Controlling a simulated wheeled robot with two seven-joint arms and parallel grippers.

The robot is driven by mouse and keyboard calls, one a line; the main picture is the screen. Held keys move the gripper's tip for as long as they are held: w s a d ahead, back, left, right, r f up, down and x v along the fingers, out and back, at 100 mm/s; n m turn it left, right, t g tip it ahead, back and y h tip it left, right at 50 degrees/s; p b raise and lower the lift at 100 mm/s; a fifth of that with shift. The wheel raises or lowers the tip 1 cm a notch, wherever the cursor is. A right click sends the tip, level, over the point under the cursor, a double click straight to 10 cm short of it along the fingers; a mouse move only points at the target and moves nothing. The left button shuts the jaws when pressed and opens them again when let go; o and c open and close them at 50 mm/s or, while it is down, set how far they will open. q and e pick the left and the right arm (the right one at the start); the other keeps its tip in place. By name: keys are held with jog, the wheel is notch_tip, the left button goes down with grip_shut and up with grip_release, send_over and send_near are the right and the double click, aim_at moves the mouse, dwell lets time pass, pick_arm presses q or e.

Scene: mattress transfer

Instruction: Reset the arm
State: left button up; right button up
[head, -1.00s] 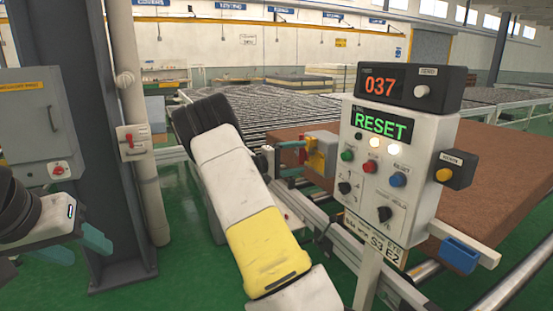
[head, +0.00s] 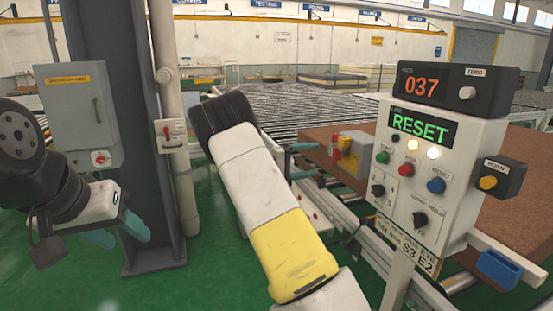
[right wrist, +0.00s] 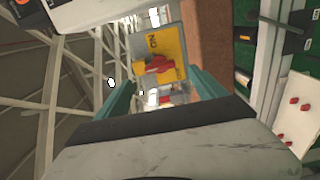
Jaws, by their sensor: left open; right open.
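My left gripper (head: 118,234) is open and empty at the lower left of the head view, its teal fingers in front of the dark column. The control panel (head: 455,197) has a green RESET display (head: 420,125) and an orange 037 display (head: 421,86).
A brown mattress (head: 495,155) lies behind the panel. A roller conveyor (head: 290,105) runs across the back. The dark column (head: 118,120), pipe (head: 165,100) and grey cabinet (head: 80,112) stand at the left. Green floor (head: 215,255) shows between my arms.

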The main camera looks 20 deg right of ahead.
jog(key=shift+s, duration=0.1)
jog(key=s+f+m+g+y, duration=0.2)
jog(key=s+y, duration=0.7)
jog(key=s, duration=0.5)
jog(key=s+a+r+n+t+y, duration=0.1)
jog(key=s+a+r+t+y, duration=0.2)
jog(key=s+a, duration=0.6)
jog(key=s+a+r+t+y, duration=0.3)
jog(key=s+a+y, duration=0.5)
jog(key=s, duration=0.3)
jog(key=shift+s+a+r+n+t, duration=0.2)
jog(key=shift+a+r+n+t, duration=0.15)
jog(key=shift+a+r, duration=0.45)
jog(key=shift+a+f, duration=0.1)
jog(key=shift+c, duration=0.2)
